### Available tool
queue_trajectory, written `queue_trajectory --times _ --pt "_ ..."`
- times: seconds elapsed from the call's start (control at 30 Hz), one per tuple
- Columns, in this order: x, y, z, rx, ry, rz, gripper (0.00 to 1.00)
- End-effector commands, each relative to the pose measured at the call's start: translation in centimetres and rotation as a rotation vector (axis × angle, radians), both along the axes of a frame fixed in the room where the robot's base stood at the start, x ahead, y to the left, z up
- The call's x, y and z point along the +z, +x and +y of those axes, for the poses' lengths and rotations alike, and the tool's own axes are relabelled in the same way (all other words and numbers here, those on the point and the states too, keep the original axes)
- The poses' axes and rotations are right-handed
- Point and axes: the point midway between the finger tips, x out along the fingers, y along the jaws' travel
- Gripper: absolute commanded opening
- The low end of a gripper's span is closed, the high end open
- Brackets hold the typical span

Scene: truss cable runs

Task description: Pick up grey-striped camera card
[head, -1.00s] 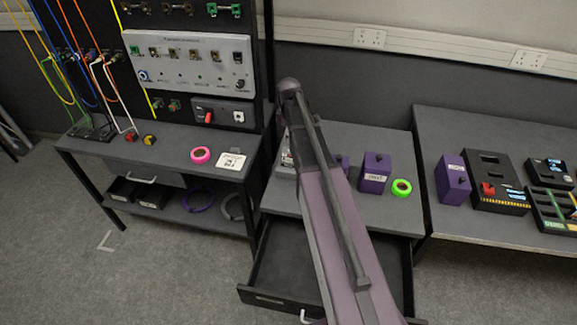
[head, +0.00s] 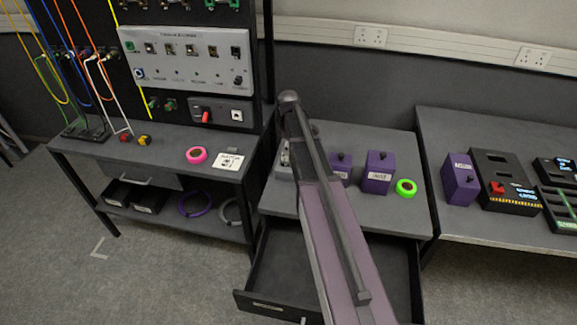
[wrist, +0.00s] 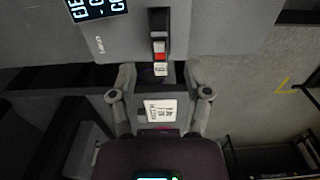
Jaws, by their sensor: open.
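My gripper (wrist: 159,76) is open in the wrist view, its fingers apart with nothing clasped. A narrow black piece (wrist: 159,22) with a grey band, a red part and a white label end lies ahead of it on a grey device. The label end (wrist: 160,69) shows between the fingertips, below them in depth by an amount I cannot tell. This piece may be the grey-striped camera card; the stripes are too small to confirm. In the head view my arm hides the gripper, and I cannot make out the card there.
The grey device has a dark display (wrist: 97,8). A white printed card (head: 228,161) lies by a pink tape roll (head: 196,155) on the left bench. Purple boxes (head: 378,175) and a green tape roll (head: 406,188) stand right of my arm. A drawer (head: 270,285) is open below.

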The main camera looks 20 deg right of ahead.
Motion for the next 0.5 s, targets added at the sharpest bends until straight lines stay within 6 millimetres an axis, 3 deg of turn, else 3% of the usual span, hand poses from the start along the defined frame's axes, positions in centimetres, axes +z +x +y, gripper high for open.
queue_trajectory --times 0.5 --pt "-0.44 0.02 0.07 0.001 0.000 0.000 0.63"
